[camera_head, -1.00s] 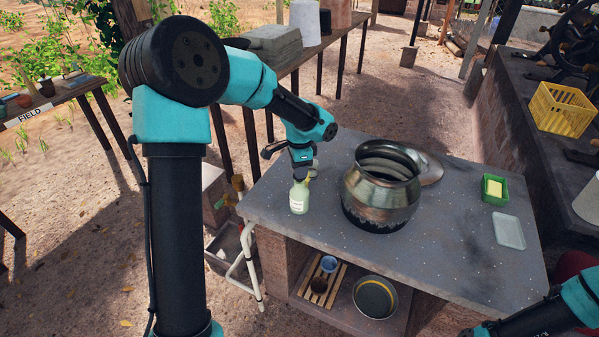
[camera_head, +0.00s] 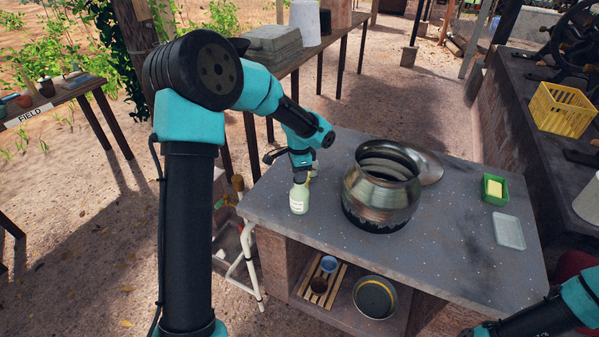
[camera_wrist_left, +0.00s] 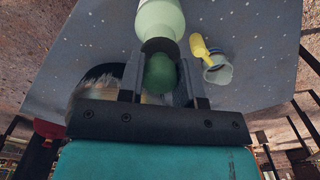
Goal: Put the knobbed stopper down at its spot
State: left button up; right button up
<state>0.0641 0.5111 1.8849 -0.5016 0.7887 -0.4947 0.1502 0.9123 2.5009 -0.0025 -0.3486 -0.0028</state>
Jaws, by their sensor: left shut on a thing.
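A pale green bottle with a white label (camera_head: 299,199) stands upright near the left edge of the grey table (camera_head: 440,262). My left gripper (camera_head: 300,176) is right above its mouth, pointing down. In the left wrist view, the fingers are shut on the round green knob of the stopper (camera_wrist_left: 160,74). A dark collar (camera_wrist_left: 158,45) lies between the knob and the bottle (camera_wrist_left: 160,18). I cannot tell whether the stopper is seated in the bottle or just above it. Only part of my right arm shows at the lower right; its gripper is out of view.
A metal pot (camera_head: 380,196) stands right of the bottle. A small pale cup (camera_wrist_left: 218,70) with a yellow piece (camera_wrist_left: 199,45) is close beside the bottle. A green box (camera_head: 495,190) and a clear lid (camera_head: 508,232) lie at the right. The table's front right is clear.

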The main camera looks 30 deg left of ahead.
pick_arm(q)
jog(key=shift+f, duration=0.1)
jog(key=o, duration=0.9)
notch_tip(320, 180, up, 12)
jog(key=shift+r, duration=0.15)
dwell(0.6)
